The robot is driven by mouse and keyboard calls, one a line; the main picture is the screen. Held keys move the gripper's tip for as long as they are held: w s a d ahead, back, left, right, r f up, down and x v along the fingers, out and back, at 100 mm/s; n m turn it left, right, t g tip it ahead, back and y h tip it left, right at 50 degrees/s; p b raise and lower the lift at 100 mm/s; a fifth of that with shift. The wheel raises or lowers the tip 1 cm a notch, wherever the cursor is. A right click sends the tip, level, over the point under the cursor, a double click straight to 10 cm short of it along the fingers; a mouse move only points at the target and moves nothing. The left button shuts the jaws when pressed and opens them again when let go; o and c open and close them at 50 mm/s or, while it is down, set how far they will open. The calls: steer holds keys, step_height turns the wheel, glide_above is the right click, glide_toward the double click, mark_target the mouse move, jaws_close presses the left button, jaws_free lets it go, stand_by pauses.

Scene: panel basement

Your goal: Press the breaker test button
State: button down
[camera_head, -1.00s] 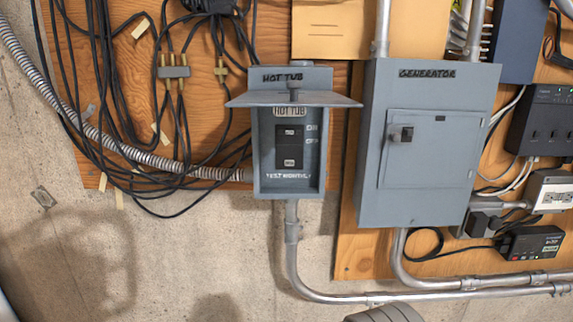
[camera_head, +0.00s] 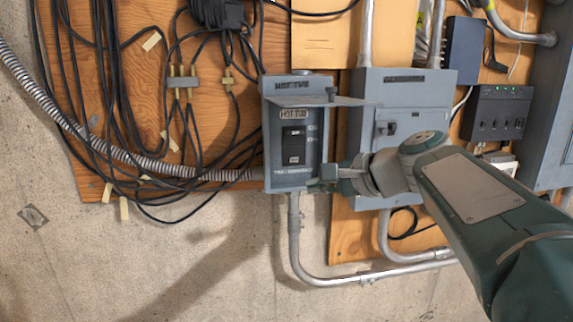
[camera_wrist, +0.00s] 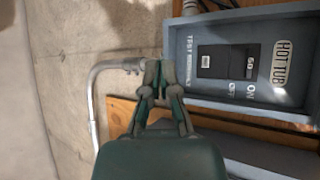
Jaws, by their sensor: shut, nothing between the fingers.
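The grey HOT TUB box (camera_head: 268,150) hangs on the wall with its lid (camera_head: 320,101) raised. Inside is a black breaker (camera_head: 294,140); in the wrist view the breaker (camera_wrist: 228,62) shows a small pale test button (camera_wrist: 206,61) at its end nearest my gripper. The "TEST MONTHLY" lettering lies beside it. My gripper (camera_wrist: 160,70) is shut and empty, its fingertips just outside the box's lower edge, apart from the button in the picture. In the head view my gripper (camera_head: 318,184) is at the box's lower right corner, partly hidden by my wrist.
The grey GENERATOR box (camera_head: 440,85) is to the right, partly covered by my arm. Black cables (camera_head: 110,100) hang on the plywood at left. A metal conduit (camera_head: 294,235) leaves the HOT TUB box downward. Bare concrete lies below.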

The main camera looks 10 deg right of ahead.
glide_toward(286, 166)
steer(key=a+f, duration=0.1)
steer(key=w+a+f, duration=0.2)
steer(key=shift+a, duration=0.35)
steer(key=shift+w, duration=0.65)
stand_by(1.1)
steer(key=shift+w+d, duration=0.1)
steer(key=shift+w, duration=0.25)
steer(key=shift+w, duration=0.3)
stand_by(0.6)
steer(key=shift+s, duration=0.75)
